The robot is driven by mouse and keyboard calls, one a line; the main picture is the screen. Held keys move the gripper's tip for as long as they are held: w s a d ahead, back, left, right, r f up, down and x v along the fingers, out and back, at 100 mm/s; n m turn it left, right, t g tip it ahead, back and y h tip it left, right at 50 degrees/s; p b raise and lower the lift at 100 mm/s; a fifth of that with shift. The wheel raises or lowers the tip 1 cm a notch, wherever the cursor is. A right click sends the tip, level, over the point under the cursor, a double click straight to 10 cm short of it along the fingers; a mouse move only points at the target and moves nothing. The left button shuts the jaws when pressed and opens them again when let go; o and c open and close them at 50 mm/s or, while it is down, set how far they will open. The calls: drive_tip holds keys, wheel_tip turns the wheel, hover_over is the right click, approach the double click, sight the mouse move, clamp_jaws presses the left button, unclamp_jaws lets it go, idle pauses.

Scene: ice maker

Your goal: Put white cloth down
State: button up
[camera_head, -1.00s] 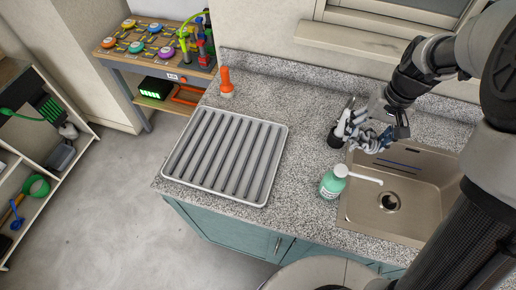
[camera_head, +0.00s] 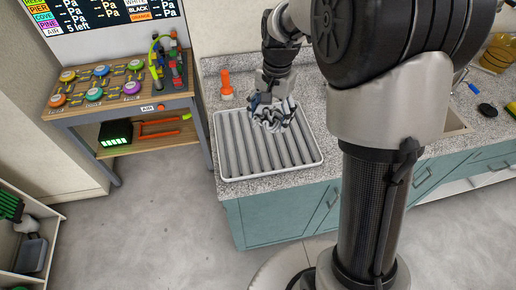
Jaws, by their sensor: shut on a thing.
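My gripper (camera_head: 268,102) is shut on a crumpled white cloth (camera_head: 273,118). The cloth hangs in folds below the fingers, above the back part of the ribbed grey tray (camera_head: 296,166). Whether the cloth touches the tray cannot be told from this view. The tray lies flat on the speckled counter and shows nothing else on it.
An orange bottle (camera_head: 226,84) stands behind the tray's left corner. A wooden workbench (camera_head: 110,95) with coloured discs is at the left. The sink (camera_head: 455,122) is mostly hidden behind my arm.

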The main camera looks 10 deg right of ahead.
sight(269, 107)
drive_tip(key=r+m, duration=0.1)
drive_tip(key=m, duration=0.1)
drive_tip(key=w+r+m, duration=0.1)
drive_tip(key=m, duration=0.1)
drive_tip(key=r+m, duration=0.1)
drive_tip(key=m, duration=0.2)
drive_tip(key=shift+w, duration=0.25)
drive_tip(key=m, duration=0.2)
drive_tip(key=r+m, duration=0.1)
drive_tip(key=shift+w+d+h, duration=0.2)
drive_tip(key=shift+w+h, duration=0.1)
drive_tip(key=shift+w+r+m, duration=0.1)
drive_tip(key=shift+r+m, duration=0.15)
drive_tip(key=shift+m, duration=0.65)
drive_tip(key=shift+t, duration=0.3)
wheel_tip(269, 107, down, 20)
drive_tip(key=b, duration=0.5)
drive_tip(key=shift+r, duration=0.1)
drive_tip(key=shift+b, duration=0.3)
drive_tip(key=o, duration=1.4)
